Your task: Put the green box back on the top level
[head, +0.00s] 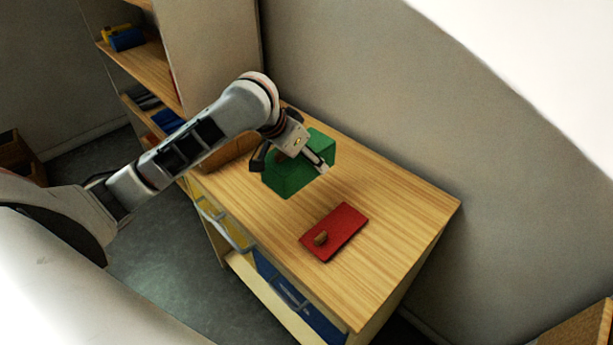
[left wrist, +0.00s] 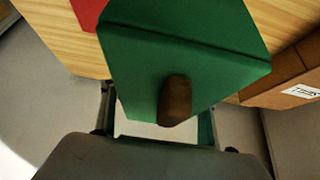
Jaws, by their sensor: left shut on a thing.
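The green box (head: 288,182) is at the wooden tabletop (head: 395,205), toward its back left. My left gripper (head: 293,160) is shut on it, with a finger on either side. I cannot tell whether the box touches the tabletop or hangs just above it. Part of the box is hidden by the gripper in the head view. My right gripper is not in view.
A red panel with a wooden knob (head: 345,228) lies on the tabletop. A brown box (head: 228,152) sits behind my arm. A shelf unit (head: 150,70) with several levels stands at the back left. Yellow and blue drawers (head: 290,290) face front. The tabletop's right part is clear.

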